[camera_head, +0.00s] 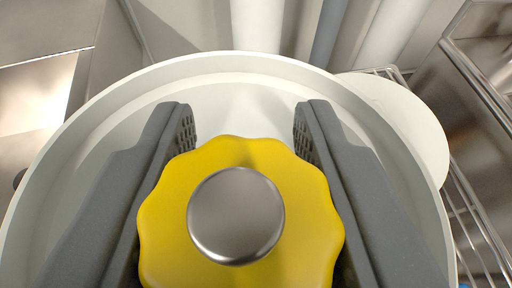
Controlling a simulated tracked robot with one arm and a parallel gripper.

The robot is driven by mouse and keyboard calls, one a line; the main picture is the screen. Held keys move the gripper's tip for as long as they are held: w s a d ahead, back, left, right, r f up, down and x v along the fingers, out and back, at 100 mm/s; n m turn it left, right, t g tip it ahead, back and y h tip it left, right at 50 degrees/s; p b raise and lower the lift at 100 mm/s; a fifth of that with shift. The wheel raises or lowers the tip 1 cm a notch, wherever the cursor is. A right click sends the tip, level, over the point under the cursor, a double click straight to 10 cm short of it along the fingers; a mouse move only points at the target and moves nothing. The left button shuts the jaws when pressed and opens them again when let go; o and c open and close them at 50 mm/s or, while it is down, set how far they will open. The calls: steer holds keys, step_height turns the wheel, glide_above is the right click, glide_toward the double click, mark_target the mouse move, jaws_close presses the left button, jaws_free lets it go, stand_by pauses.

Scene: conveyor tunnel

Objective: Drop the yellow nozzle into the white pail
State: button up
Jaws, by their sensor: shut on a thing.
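My gripper (244,125) is shut on the yellow nozzle (165,215). The nozzle has a wavy-edged yellow rim and a round metal cap in its middle, facing the camera. One grey finger lies on each side of it. The white pail (232,66) lies behind and around them in the picture, its round rim curving from lower left over the top to the right. The nozzle and fingers show against the pail's open inside. I cannot tell how far they are above or below the rim. The pail's floor is mostly hidden.
A white round thing (410,125) shows beside the pail's right edge, over a wire rack (470,215). A metal bin or rail (485,75) stands at the far right. Pale and grey-blue pipes (328,35) rise behind the pail. Metal surfaces (30,100) are at the left.

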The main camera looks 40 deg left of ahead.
steer(key=shift+f+b, duration=1.3)
steer(key=o, duration=1.1)
steer(key=shift+c, duration=0.2)
steer(key=shift+s+d+r, duration=0.1)
steer(key=p+v, duration=0.3)
steer(key=v, duration=1)
steer(key=shift+s+d+p, duration=0.2)
steer(key=shift+p, duration=0.1)
